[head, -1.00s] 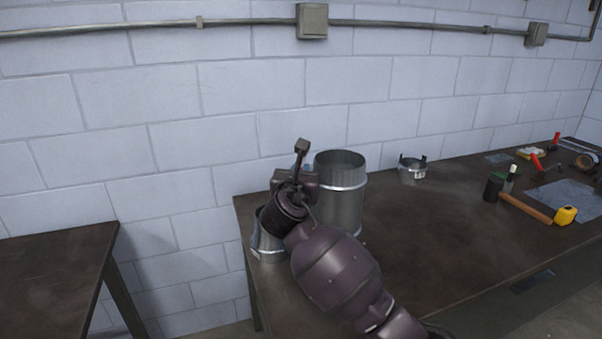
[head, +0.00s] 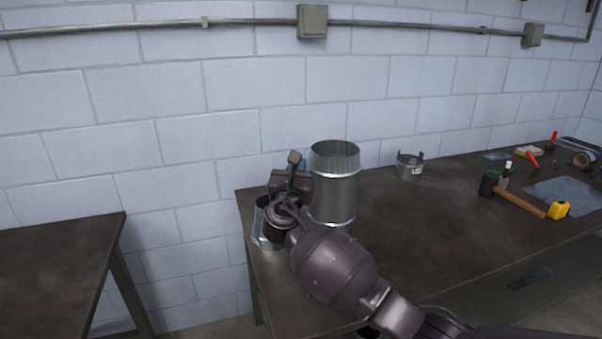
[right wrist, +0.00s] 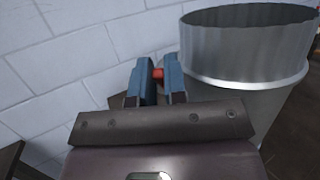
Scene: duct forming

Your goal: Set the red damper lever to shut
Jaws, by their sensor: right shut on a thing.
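In the right wrist view the red damper lever (right wrist: 158,73) shows as a small red piece between the two blue fingertips. My right gripper (right wrist: 157,82) is shut on it. The large metal duct (right wrist: 245,55) stands upright just right of the fingers. In the head view my right gripper (head: 290,178) is at the left end of the workbench, beside the upright duct (head: 335,185). A shorter metal piece (head: 262,222) stands partly hidden behind my right wrist. The lever is hidden in the head view, and its angle cannot be told. My left gripper is not in view.
The workbench (head: 420,225) has a small metal collar (head: 409,167), a hammer (head: 520,205), a yellow tape measure (head: 559,210) and red-handled tools (head: 533,161) to the right. Another dark table (head: 60,260) stands at left across a gap. The block wall (head: 230,100) is close behind.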

